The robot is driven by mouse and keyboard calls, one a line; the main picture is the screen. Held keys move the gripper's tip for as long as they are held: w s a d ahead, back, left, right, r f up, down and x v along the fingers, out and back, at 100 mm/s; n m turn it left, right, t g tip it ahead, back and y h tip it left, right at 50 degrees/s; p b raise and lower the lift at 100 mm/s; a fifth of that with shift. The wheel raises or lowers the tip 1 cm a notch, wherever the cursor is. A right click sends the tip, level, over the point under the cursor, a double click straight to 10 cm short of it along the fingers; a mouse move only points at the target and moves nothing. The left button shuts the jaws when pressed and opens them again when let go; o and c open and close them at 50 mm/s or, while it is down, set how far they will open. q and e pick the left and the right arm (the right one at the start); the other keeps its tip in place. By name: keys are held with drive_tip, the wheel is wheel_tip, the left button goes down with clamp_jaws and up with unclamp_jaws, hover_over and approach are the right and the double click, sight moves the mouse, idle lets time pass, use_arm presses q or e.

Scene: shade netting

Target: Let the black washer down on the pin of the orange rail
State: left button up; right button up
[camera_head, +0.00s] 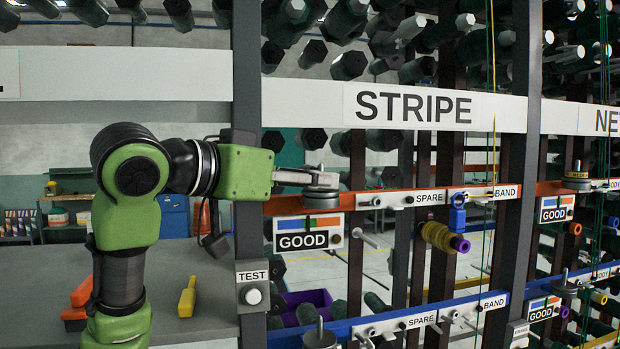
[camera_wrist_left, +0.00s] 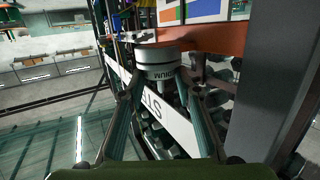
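The orange rail (camera_head: 400,198) runs across the middle in the head view. A grey stack with a thin post (camera_head: 321,168) rising above it stands at the rail's left part. My left gripper (camera_head: 308,179) reaches it from the left. My right gripper is not in view.
A "GOOD" plate (camera_head: 304,241) hangs just below the stack. A dark upright post (camera_head: 246,100) stands close to my left wrist. A blue rail (camera_head: 415,313) with another stack (camera_head: 319,338) lies below. Another stack (camera_head: 577,176) stands on the orange rail at right.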

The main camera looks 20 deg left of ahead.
use_arm(q)
drive_tip(key=o, duration=0.3)
drive_tip(key=v, duration=1.2)
drive_tip(key=shift+s, duration=0.1)
